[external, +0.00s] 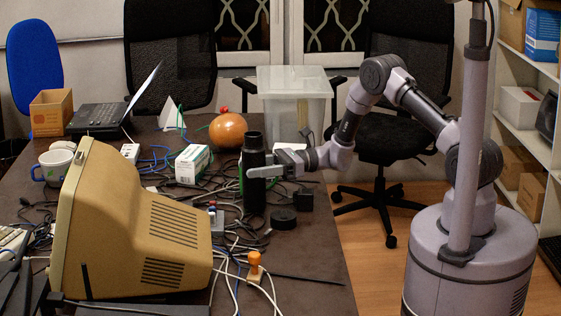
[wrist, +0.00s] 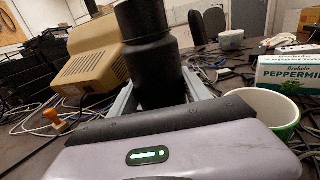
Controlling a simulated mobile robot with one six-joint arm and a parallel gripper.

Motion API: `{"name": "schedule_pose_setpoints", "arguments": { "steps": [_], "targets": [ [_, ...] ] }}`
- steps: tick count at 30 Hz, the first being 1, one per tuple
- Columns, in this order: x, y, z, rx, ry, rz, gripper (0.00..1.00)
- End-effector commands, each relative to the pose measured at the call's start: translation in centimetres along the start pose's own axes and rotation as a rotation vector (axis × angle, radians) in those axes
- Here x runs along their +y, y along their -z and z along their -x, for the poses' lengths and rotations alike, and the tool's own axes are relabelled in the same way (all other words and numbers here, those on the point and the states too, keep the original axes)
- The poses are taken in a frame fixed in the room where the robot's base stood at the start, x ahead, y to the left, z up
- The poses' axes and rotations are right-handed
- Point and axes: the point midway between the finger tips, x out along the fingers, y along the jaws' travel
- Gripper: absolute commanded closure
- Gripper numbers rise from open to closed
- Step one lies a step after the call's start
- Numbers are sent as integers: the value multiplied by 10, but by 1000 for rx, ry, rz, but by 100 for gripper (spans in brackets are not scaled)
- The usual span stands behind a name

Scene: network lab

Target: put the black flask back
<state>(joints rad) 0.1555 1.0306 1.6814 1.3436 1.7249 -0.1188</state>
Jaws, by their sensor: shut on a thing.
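The black flask (external: 254,190) stands upright among cables on the dark table in the external view. My gripper (external: 262,172) reaches in from the right and is shut around the flask's body below its neck. In the wrist view the black flask (wrist: 152,62) rises between my two grey fingers, and my gripper (wrist: 158,95) hides its lower part. Whether its base touches the table is hard to tell. A round black lid-like piece (external: 284,219) lies on the table just right of the flask.
A beige monitor (external: 125,225) stands at the left front. A PEPPERMINT box (external: 192,164), an orange ball (external: 228,130) and a clear bin (external: 293,100) are behind. A white-green cup (wrist: 268,110) shows close by in the wrist view. Cables clutter the table; an orange-handled stamp (external: 255,266) stands in front.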

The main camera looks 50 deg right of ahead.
Motion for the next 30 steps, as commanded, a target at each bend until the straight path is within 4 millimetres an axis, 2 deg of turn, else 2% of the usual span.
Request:
{"name": "schedule_pose_setpoints", "arguments": {
  "steps": [5, 8, 14, 18, 24, 27, 30],
  "targets": [
    [11, -6, -6, -1, -7, 0, 100],
    [30, -12, -15, -1, -15, -2, 100],
    [85, -30, -36, 1, -26, -3, 100],
    [140, -46, -47, 4, -19, -5, 100],
    [208, -64, -48, 5, 11, -4, 100],
    [229, -68, -44, 5, 25, -4, 100],
    [241, -70, -42, 3, 34, -2, 100]
  ]
}}
